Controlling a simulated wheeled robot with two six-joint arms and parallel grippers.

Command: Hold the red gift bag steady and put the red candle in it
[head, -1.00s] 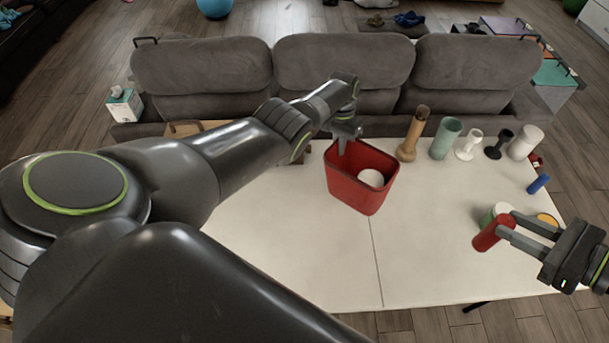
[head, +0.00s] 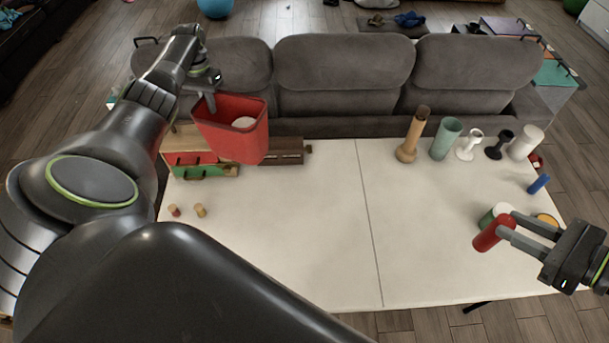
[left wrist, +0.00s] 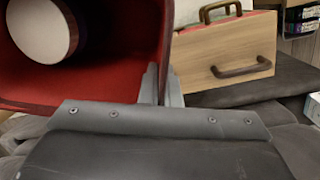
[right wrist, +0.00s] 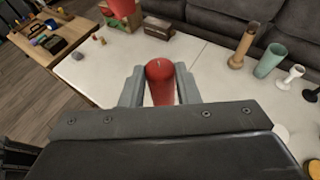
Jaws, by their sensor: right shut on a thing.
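The red gift bag (head: 236,140), an open red container, is at the back left of the table, held up in front of the sofa. A white round thing (head: 244,122) is inside it. My left gripper (head: 208,97) is shut on the bag's rim, with the wall between its fingers in the left wrist view (left wrist: 160,84). The red candle (head: 487,237) is at the right of the table, tilted in the head view. My right gripper (head: 508,224) is shut on it. It shows between the fingers in the right wrist view (right wrist: 160,82).
Two small pegs (head: 200,210) stand front left. Several vases and holders (head: 445,140) line the back right. A blue cylinder (head: 539,184) is near the right edge. The table's middle is clear.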

